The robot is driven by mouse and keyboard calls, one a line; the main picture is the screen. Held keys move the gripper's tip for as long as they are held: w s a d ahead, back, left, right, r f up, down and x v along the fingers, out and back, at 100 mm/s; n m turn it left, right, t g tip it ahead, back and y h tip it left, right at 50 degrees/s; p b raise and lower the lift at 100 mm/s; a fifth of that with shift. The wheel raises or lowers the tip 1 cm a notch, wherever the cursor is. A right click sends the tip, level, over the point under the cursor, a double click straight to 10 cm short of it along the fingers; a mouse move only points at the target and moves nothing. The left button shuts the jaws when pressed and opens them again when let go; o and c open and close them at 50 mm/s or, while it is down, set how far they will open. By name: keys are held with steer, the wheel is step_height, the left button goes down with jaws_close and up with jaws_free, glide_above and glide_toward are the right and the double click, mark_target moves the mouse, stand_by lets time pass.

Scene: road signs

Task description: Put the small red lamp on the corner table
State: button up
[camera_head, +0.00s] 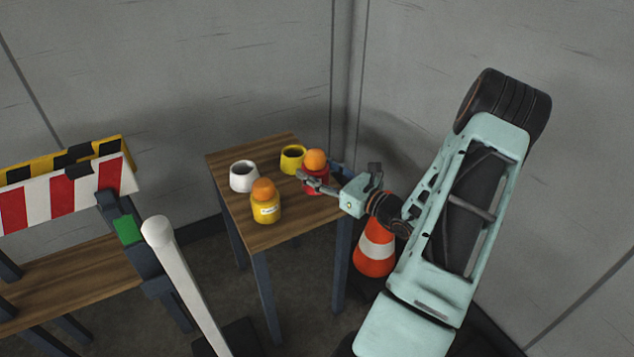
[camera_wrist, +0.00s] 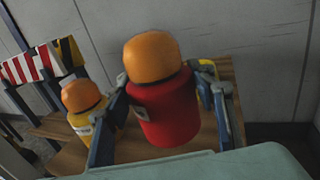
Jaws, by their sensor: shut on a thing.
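The small red lamp, a red body with an orange dome, is at the right side of the corner table in the head view (camera_head: 315,182). My gripper (camera_head: 313,181) is shut on it, with a finger on either side of the red body. The lamp also shows upright between the fingers in the wrist view (camera_wrist: 165,105). The corner table (camera_head: 290,230) has a brown wooden top and dark legs. The lamp is over the tabletop; I cannot tell whether its base touches the wood, as its underside is hidden.
A yellow lamp with an orange dome (camera_head: 266,205), a white mug (camera_head: 243,176) and a yellow mug (camera_head: 292,158) stand on the same table. An orange and white cone (camera_head: 375,248) stands beside it. Striped barriers (camera_head: 75,190) and a white post (camera_head: 185,280) are at left. Walls close the corner behind.

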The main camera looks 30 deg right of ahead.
steer(key=shift+w+d+f, duration=0.15)
steer(key=shift+d+f, duration=0.05)
steer(key=shift+f, duration=0.2)
steer(key=shift+w+d+f+b, duration=0.1)
steer(key=shift+f+b, duration=0.45)
steer(key=shift+f, duration=1)
steer(key=shift+f, duration=0.15)
steer(key=o, duration=1.4)
